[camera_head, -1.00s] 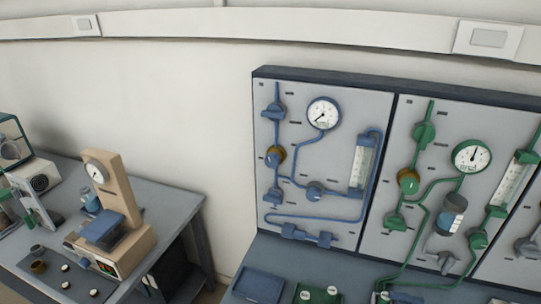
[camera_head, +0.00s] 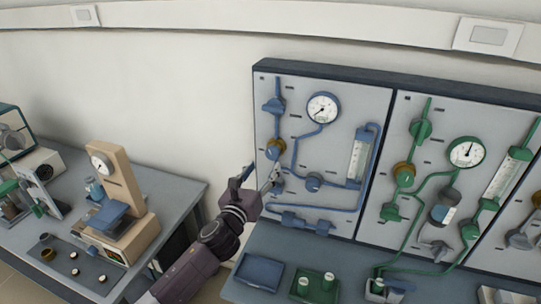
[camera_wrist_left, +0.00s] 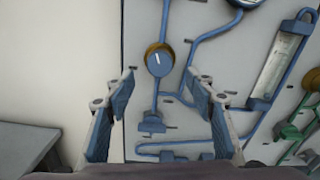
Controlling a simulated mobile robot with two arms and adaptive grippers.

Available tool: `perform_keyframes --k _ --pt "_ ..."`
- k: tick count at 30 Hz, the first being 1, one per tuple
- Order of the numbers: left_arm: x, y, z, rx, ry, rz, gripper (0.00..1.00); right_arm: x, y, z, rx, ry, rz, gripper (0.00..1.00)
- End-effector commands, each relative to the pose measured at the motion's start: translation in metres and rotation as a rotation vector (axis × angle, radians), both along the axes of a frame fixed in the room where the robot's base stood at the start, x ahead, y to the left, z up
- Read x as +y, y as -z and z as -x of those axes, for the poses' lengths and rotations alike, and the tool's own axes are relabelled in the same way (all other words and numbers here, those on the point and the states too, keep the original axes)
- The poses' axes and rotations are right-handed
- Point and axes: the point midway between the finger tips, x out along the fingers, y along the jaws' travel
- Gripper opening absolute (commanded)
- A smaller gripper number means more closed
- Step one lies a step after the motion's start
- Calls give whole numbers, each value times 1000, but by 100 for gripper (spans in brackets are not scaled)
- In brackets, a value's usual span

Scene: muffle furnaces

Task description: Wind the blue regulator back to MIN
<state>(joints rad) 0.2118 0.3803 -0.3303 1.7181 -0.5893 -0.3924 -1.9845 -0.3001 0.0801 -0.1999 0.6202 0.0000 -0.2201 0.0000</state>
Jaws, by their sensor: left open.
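The blue regulator (camera_head: 275,149) is a round blue knob in a brass collar on the left part of the blue-piped panel. My left gripper (camera_head: 257,178) is open and empty in front of the panel's left edge, a little below the regulator. In the left wrist view my left gripper's fingers (camera_wrist_left: 172,88) stand wide apart, with the knob beyond and between them, not touched. My right gripper is not in view.
A green-piped panel (camera_head: 440,180) adjoins on the right. A blue tray (camera_head: 259,272) lies on the bench below. A beige instrument (camera_head: 118,180) stands on the left table.

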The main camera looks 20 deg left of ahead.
Motion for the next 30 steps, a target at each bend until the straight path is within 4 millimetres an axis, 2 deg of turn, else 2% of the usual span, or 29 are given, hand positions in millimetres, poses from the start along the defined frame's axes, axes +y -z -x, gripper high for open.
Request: perform_keyframes --k 15,21,30 --pt "-1 -1 -60 2 -4 8 50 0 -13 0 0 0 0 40" --pt "-2 1 -72 3 -2 8 50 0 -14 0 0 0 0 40" --pt "-2 1 -74 4 -1 7 50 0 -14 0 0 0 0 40"
